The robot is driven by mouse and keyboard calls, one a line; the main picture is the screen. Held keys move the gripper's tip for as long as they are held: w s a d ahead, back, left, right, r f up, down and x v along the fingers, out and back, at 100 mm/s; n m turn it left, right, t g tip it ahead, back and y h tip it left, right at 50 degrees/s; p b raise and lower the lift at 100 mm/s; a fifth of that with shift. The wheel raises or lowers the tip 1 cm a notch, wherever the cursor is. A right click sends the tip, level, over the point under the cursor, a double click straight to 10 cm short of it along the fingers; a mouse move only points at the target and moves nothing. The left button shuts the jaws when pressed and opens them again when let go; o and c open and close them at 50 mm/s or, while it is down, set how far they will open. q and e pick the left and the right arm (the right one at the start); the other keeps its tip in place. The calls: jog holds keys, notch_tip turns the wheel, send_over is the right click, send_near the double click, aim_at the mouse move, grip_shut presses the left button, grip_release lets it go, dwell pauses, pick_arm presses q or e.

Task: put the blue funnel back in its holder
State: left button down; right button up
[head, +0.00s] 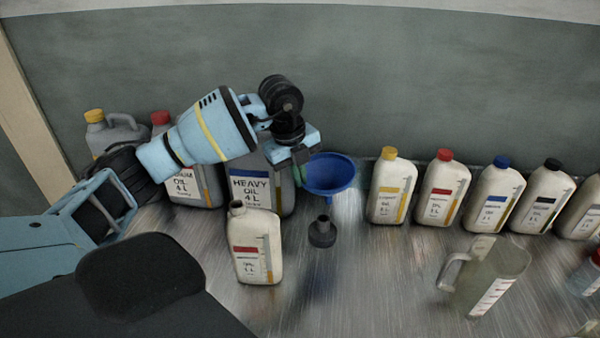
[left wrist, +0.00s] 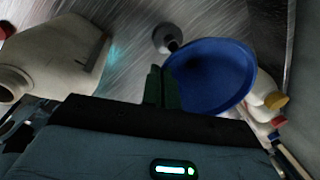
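The blue funnel (head: 330,174) is upright, wide mouth up, in the air above the metal counter. In the left wrist view the funnel (left wrist: 212,78) fills the area right of the fingertips. My left gripper (head: 301,166) is shut on the funnel's left rim; its dark green fingers (left wrist: 161,88) are close together there. A small dark grey cup-like holder (head: 322,233) stands on the counter just below the funnel, apart from it. The holder (left wrist: 167,38) also shows beyond the fingers in the left wrist view. My right gripper is not in view.
An uncapped white bottle with a red label (head: 257,245) stands left of the holder. Large grey canisters (head: 262,187) stand behind the left arm. Capped bottles (head: 392,188) line the wall at right. A clear jug (head: 491,275) stands front right.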

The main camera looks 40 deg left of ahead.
pick_arm(q)
jog(key=shift+f+b, duration=0.9)
jog(key=shift+f, duration=0.75)
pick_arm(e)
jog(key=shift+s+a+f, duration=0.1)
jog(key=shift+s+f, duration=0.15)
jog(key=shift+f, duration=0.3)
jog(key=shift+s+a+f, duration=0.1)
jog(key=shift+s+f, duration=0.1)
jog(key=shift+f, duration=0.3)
pick_arm(q)
jog(key=shift+s+a+f, duration=0.15)
jog(key=shift+s+f, duration=0.3)
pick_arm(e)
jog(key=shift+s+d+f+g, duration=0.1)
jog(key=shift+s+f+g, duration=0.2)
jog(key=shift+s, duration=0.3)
pick_arm(q)
jog(key=shift+s+f, duration=0.15)
jog(key=shift+f, duration=0.15)
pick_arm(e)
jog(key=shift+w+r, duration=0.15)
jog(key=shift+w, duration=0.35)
